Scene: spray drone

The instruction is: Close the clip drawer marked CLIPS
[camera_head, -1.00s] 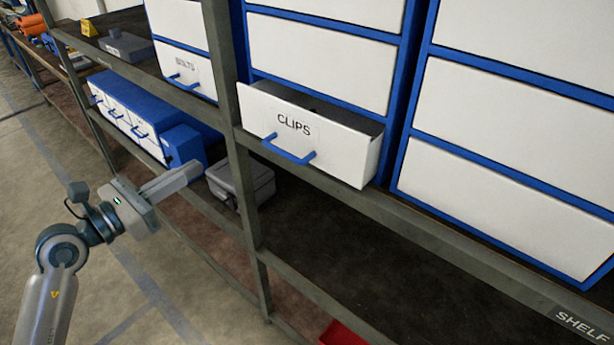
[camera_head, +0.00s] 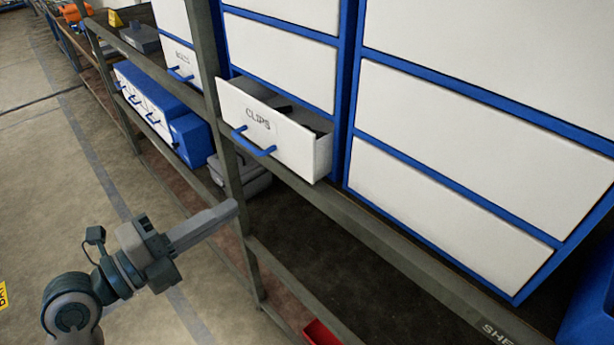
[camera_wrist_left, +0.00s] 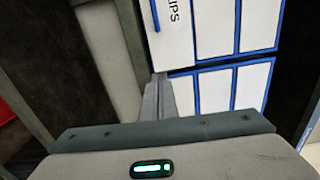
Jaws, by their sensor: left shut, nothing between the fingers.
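The clip drawer (camera_head: 270,130) has a white front marked CLIPS and a blue handle (camera_head: 254,142). It is pulled partly out of its white and blue cabinet, and dark contents show inside. My left gripper (camera_head: 234,208) is shut and empty, below and in front of the drawer, apart from it. In the left wrist view the drawer front (camera_wrist_left: 173,35) shows sideways beyond my shut fingers (camera_wrist_left: 158,98). My right gripper is not in view.
A grey shelf post (camera_head: 222,120) stands just left of the drawer. A blue drawer unit (camera_head: 165,105) and a grey case (camera_head: 240,175) sit at left on the lower shelf. A red bin (camera_head: 318,333) is low down. The lower shelf under the drawer is mostly clear.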

